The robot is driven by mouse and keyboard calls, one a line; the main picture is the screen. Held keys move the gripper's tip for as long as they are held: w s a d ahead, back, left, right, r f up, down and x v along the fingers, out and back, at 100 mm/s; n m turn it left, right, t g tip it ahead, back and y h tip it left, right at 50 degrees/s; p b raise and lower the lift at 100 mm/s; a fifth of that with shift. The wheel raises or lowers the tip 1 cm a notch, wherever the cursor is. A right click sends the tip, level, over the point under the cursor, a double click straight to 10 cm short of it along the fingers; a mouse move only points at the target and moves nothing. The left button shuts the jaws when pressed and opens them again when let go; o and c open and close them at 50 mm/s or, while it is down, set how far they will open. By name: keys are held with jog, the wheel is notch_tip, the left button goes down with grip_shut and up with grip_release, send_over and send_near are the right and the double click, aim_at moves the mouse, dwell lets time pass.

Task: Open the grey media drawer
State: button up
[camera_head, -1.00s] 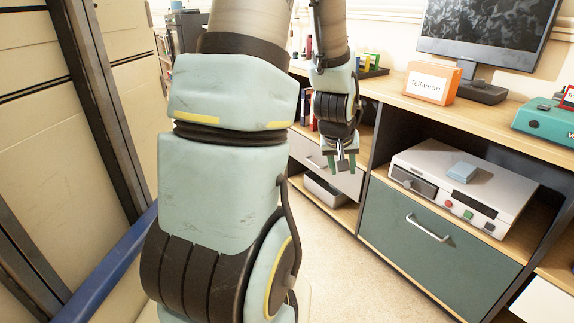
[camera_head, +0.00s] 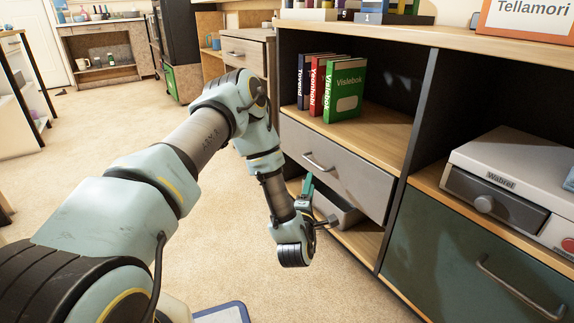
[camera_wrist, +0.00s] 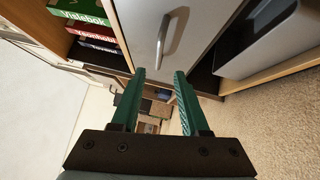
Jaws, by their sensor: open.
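The grey drawer (camera_head: 350,182) is in the cabinet below the shelf of books, and its front looks flush with the cabinet. Its bar handle (camera_head: 320,162) is on the front, left of the middle. In the wrist view the drawer front (camera_wrist: 205,30) fills the top middle, with the handle (camera_wrist: 168,35) just beyond the fingertips. My gripper (camera_head: 308,184) is in front of the drawer, below the handle in the head view. In the wrist view its green fingers (camera_wrist: 160,73) are apart with nothing between them. I cannot tell the exact gap to the handle.
A grey bin (camera_head: 340,209) sits on the low shelf beneath the drawer. Several books (camera_head: 343,90) stand above. A green drawer (camera_head: 450,260) and a white media device (camera_head: 515,170) are to the right. Carpet (camera_head: 130,130) on the left is clear.

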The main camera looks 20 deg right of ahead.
aim_at(313, 162)
jog(key=b+x, duration=0.3)
jog(key=x, duration=0.8)
jog(key=shift+a+r+b, duration=0.15)
jog(key=shift+a+b, duration=0.1)
jog(key=shift+b, duration=0.15)
jog(key=shift+c, duration=0.4)
grip_shut()
dwell(0.5)
